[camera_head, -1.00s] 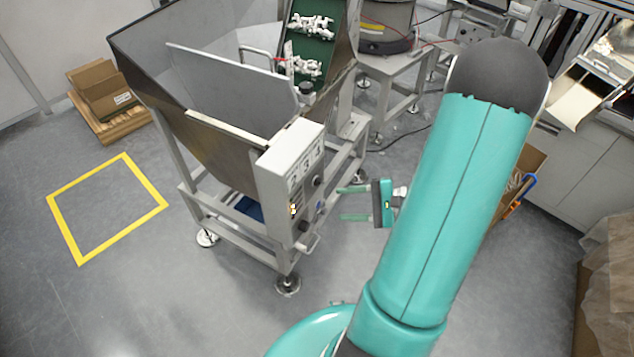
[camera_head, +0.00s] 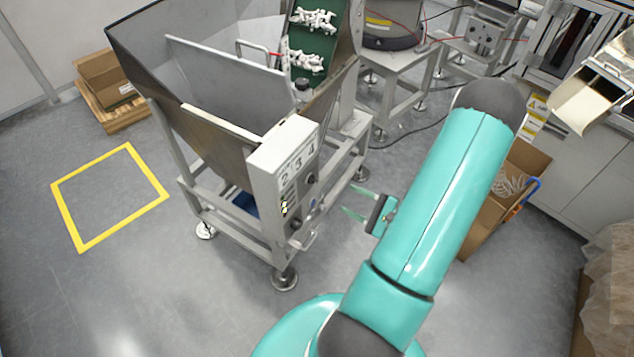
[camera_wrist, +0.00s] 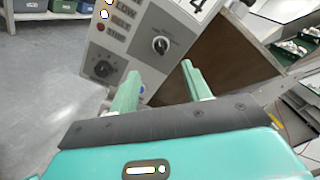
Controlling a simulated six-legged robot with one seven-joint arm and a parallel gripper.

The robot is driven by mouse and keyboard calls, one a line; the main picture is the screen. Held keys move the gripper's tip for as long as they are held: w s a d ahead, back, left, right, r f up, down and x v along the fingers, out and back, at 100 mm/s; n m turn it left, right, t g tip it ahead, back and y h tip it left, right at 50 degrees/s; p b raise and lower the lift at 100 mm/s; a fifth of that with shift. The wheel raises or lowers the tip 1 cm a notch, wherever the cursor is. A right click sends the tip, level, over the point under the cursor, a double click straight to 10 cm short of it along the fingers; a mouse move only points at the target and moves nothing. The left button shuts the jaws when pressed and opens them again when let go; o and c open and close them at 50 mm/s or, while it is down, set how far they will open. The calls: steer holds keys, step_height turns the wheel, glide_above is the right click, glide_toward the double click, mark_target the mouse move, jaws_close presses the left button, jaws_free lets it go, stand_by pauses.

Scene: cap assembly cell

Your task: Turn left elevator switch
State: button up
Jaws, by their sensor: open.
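A pale control box (camera_head: 262,165) is mounted on the front corner of the metal hopper. It carries a row of indicator lights, large numerals and rotary switches. In the wrist view, one switch with a silver plate (camera_wrist: 160,45) is on the upper right of the panel and a dark round knob (camera_wrist: 103,69) on the lower left. A small blue part shows beside my left finger, partly hidden. My gripper (camera_head: 350,199) is open and empty, to the right of the box and apart from it. In the wrist view its fingertips (camera_wrist: 158,69) point toward the panel, below the silver-plated switch.
The hopper's metal legs (camera_head: 284,277) and a handle under the box stand near my gripper. A green conveyor (camera_head: 309,58) with white parts rises behind. A cardboard box (camera_head: 520,170) stands right of my arm. The floor at left, with a yellow square (camera_head: 60,213), is clear.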

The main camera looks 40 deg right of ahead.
mark_target(317, 181)
steer(key=x, duration=1.1)
steer(key=shift+w+a, duration=0.1)
steer(key=shift+w, duration=0.1)
steer(key=c, duration=1)
steer(key=shift+m, duration=0.4)
steer(key=m, duration=0.3)
steer(key=shift+r+m, duration=0.1)
steer(key=shift+m, duration=0.3)
steer(key=m, duration=0.4)
steer(key=shift+d+m, duration=0.2)
steer(key=shift+m, duration=0.1)
steer(key=m, duration=0.4)
steer(key=shift+d, duration=0.1)
steer(key=m, duration=0.4)
steer(key=shift+d+m, duration=0.1)
steer(key=shift+m, duration=0.2)
